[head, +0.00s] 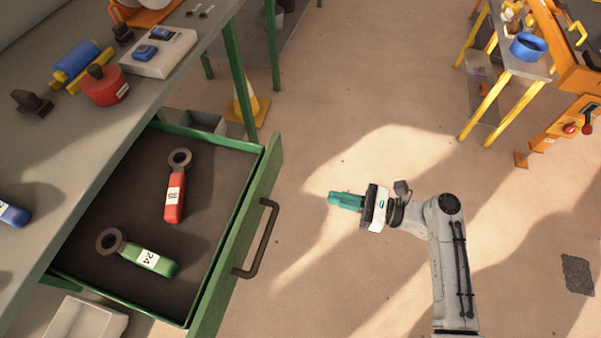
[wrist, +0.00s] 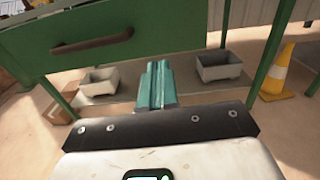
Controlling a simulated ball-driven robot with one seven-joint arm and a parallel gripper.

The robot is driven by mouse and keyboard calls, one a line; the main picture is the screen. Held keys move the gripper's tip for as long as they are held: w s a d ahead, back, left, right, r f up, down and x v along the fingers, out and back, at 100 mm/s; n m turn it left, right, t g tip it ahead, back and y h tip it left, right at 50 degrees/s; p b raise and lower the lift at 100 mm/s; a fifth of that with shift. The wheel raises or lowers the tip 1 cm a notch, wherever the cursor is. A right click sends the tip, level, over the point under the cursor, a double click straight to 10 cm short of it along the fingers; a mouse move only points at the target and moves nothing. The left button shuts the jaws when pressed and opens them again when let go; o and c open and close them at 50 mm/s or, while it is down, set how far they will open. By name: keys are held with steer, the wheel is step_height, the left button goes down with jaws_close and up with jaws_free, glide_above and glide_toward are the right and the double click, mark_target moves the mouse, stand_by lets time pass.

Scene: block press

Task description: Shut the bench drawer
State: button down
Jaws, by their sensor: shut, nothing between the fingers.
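The green bench drawer (head: 237,245) stands open, pulled out from under the grey bench top. Its dark handle (head: 262,238) is on the front panel, facing my arm. Inside lie a red-handled ring tool (head: 174,200) and a green-handled ring tool (head: 150,262). My gripper (head: 332,197), with teal fingers, is shut and empty, to the right of the drawer front and apart from it. In the wrist view the drawer front (wrist: 150,30) and its handle (wrist: 92,45) are above and left of the shut fingers (wrist: 156,68).
The bench top (head: 60,140) holds a red pot (head: 104,88) and a blue roller (head: 78,62). A traffic cone (head: 248,108) stands behind the drawer. Grey bins (wrist: 219,66) sit under the bench. Open floor lies around my arm; a yellow-legged table (head: 487,100) is at the upper right.

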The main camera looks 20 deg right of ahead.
mark_target(165, 150)
steer(key=x, duration=1.4)
steer(key=shift+w+d+r, duration=0.1)
steer(key=shift+w+r, duration=0.05)
steer(key=shift+r, duration=0.05)
steer(key=shift+w+a, duration=0.2)
steer(key=shift+a, duration=0.1)
steer(key=b+x, duration=0.9)
steer(key=x, duration=2.1)
steer(key=shift+s+r, duration=0.1)
steer(key=shift+r, duration=0.05)
steer(key=shift+w+a+r+b, duration=0.1)
steer(key=shift+w+a+b, duration=0.3)
steer(key=shift+b, duration=0.05)
steer(key=shift+w+r, duration=0.1)
steer(key=shift+r, duration=0.15)
steer(key=shift+r, duration=0.15)
